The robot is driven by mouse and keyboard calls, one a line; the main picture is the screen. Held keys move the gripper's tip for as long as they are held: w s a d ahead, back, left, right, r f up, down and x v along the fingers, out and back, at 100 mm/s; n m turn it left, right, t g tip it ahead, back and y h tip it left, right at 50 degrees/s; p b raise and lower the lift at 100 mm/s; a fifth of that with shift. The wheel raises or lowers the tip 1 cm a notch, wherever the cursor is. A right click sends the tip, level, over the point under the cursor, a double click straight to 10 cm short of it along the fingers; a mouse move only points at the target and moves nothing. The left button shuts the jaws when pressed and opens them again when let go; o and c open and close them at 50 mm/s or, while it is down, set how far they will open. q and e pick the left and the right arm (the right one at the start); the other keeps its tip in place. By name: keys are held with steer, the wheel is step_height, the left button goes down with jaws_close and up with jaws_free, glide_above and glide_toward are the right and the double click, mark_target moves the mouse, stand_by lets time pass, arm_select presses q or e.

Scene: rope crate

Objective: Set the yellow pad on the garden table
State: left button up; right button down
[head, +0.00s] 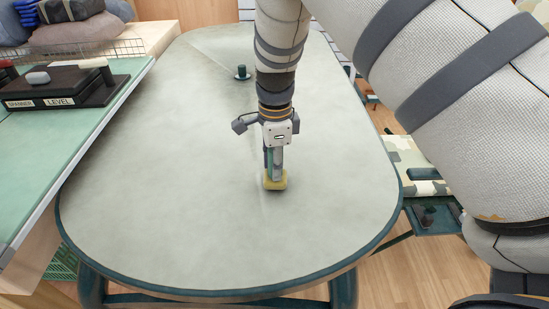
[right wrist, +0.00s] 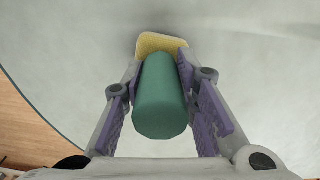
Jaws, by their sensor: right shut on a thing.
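The yellow pad (head: 275,181) is at the lower end of my right gripper (head: 273,172), over the middle of the garden table (head: 160,150). The table has a pale grey-green top with rounded ends and a dark green rim. In the right wrist view the fingers are shut on a green cylinder (right wrist: 160,98), which looks like the pad's handle. The yellow pad also shows beyond that cylinder in the right wrist view (right wrist: 160,43). The pad is at or very close to the tabletop; I cannot tell whether it touches. My left gripper is not in view.
A dark green knob (head: 242,73) stands on the table behind my gripper. At the left, a green-topped bench (head: 85,135) carries a dark holder labelled SPANNER and LEVEL (head: 62,90). A wire basket (head: 100,47) is behind it. The tabletop around the pad is clear.

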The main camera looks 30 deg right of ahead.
steer(key=shift+f, duration=0.45)
stand_by(0.5)
steer(key=c, duration=1.2)
jaws_free()
step_height(320, 180, up, 12)
